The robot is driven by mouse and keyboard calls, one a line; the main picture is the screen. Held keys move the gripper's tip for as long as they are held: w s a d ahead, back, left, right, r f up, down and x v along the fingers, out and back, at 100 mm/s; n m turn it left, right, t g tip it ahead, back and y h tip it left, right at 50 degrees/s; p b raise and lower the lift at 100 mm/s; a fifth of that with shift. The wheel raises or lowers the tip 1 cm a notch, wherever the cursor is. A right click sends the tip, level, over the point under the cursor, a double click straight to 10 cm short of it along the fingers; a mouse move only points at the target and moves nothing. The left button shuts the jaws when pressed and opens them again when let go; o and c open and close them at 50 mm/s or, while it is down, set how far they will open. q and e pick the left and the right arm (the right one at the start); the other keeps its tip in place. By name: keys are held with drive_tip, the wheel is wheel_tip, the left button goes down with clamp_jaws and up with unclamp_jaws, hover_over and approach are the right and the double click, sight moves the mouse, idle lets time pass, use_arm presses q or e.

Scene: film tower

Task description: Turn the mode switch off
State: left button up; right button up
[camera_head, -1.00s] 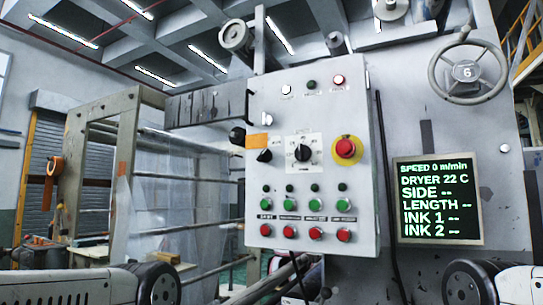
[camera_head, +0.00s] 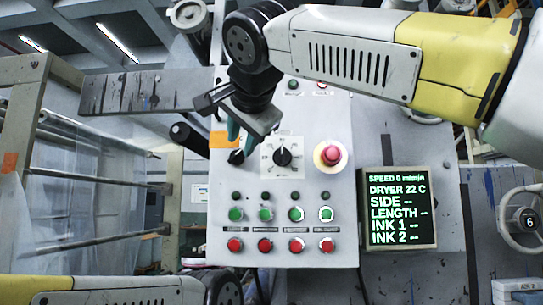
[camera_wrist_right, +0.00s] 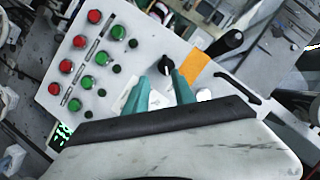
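A small black rotary knob (camera_head: 236,157) sits on the grey control panel (camera_head: 215,205), below an orange label. A larger black dial (camera_head: 283,157) on a white scale plate is to its right. I cannot read which is named the mode switch. My right gripper (camera_head: 241,138) hangs over the panel, its teal fingertips at the small knob. In the right wrist view, the right gripper (camera_wrist_right: 159,76) has its fingers apart, with the small knob (camera_wrist_right: 166,64) between or just beyond the tips; contact cannot be told. My left gripper is out of view.
A red mushroom button (camera_head: 331,155) is right of the dial. Rows of green buttons (camera_head: 266,214) and red buttons (camera_head: 265,245) lie below. A display screen (camera_head: 398,208) stands at the right. A dark cylindrical handle (camera_head: 188,138) sticks out left of the panel.

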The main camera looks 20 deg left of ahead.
sight(236, 155)
drive_tip(key=x, duration=0.5)
drive_tip(key=r+x, duration=0.1)
drive_tip(key=x, duration=0.1)
drive_tip(key=shift+w+a, duration=0.25)
drive_tip(key=shift+a, duration=0.2)
drive_tip(key=shift+c, duration=0.4)
clamp_jaws()
